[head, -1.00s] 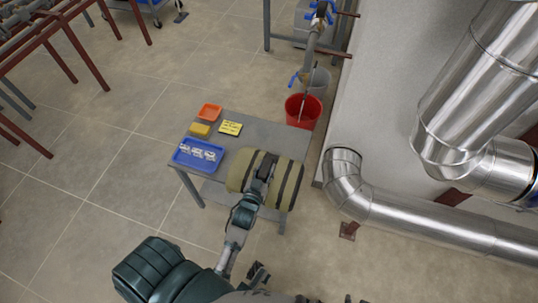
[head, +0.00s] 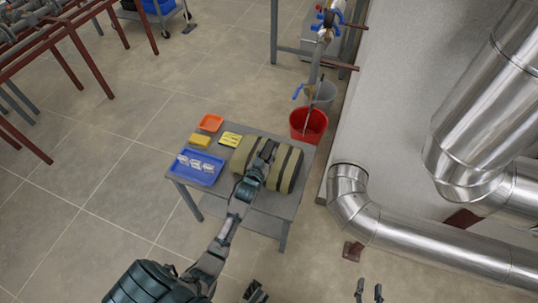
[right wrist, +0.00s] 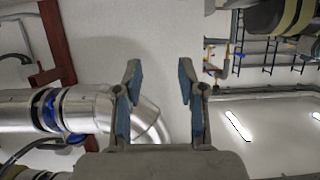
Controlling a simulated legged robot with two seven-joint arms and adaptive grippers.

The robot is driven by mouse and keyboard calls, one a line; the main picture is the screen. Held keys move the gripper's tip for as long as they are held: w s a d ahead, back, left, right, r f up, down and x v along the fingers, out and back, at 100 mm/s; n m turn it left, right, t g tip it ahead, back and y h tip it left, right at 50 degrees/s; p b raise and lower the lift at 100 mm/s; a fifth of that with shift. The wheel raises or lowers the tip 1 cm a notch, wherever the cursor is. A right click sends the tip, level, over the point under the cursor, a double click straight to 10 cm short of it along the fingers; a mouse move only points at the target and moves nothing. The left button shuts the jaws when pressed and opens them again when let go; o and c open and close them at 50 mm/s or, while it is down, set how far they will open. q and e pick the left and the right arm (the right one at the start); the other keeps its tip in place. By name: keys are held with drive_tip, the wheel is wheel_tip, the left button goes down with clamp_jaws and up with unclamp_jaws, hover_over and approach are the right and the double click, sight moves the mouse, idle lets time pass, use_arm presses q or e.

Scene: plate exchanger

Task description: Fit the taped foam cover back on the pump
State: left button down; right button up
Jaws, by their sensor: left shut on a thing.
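The foam cover (head: 289,170) is a thick khaki roll with dark tape bands. In the head view it appears over the right part of the grey table; I cannot tell whether it touches the top. My left gripper (head: 267,150) is shut on it from above. The cover also shows at the top right of the right wrist view (right wrist: 292,14). My right gripper (head: 369,291) is at the bottom of the head view, away from the table. Its blue-padded fingers stand apart and empty in the right wrist view (right wrist: 158,82). I cannot make out the pump for certain.
The grey table (head: 262,207) holds a blue tray (head: 183,178) with white pieces, a yellow block (head: 200,141), an orange tray (head: 211,122) and a yellow note (head: 230,139). A red bucket (head: 308,127) stands behind. Shiny ducts (head: 400,235) run along the right.

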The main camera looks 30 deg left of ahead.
use_arm(q)
drive_tip(key=shift+f, duration=0.95)
drive_tip(key=shift+r, duration=0.15)
use_arm(e)
drive_tip(key=shift+w+a+r+t, duration=0.25)
drive_tip(key=shift+w+r+t, duration=0.25)
drive_tip(key=shift+r+t, duration=0.3)
use_arm(q)
drive_tip(key=c, duration=0.7)
unclamp_jaws()
use_arm(e)
drive_tip(key=shift+w, duration=0.1)
